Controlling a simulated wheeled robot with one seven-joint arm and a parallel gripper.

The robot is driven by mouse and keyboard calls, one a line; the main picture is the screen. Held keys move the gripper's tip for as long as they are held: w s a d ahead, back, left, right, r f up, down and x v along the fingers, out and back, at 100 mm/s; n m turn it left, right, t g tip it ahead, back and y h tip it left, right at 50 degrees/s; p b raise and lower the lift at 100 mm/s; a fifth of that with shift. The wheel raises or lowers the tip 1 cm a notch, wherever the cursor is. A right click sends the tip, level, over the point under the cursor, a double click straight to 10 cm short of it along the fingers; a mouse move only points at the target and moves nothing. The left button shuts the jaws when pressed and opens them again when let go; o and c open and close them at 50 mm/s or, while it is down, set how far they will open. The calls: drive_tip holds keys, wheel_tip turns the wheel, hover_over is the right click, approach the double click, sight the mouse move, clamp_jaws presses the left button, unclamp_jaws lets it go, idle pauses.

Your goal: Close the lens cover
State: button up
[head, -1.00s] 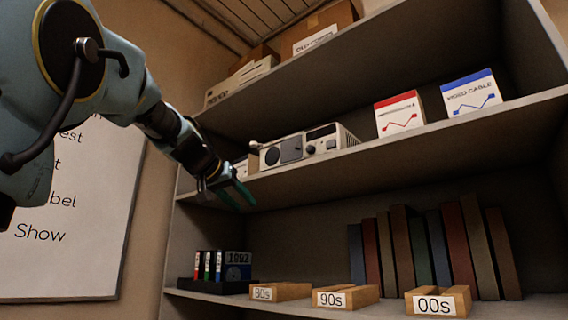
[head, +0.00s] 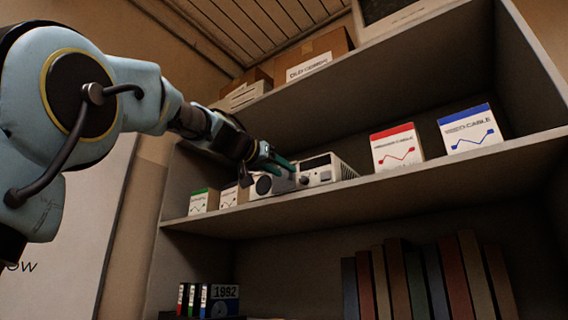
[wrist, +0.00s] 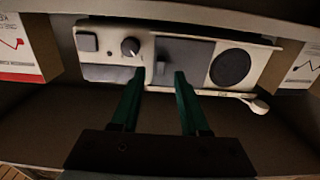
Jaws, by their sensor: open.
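A white device, likely a projector (head: 331,170), stands on the middle shelf; in the wrist view (wrist: 112,50) it appears upside down. In the head view, my gripper (head: 282,163) is in front of the device and hides part of the cover.
Red (head: 396,147) and blue (head: 470,129) cable boxes stand right of the device. Small boxes (head: 203,201) stand to its left. The upper shelf (head: 330,85) overhangs it. A white lever (wrist: 258,104) sticks out from the device.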

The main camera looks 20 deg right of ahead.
drive_tip(key=shift+w+d, duration=0.3)
drive_tip(key=shift+d, duration=0.35)
clamp_jaws()
idle(1.0)
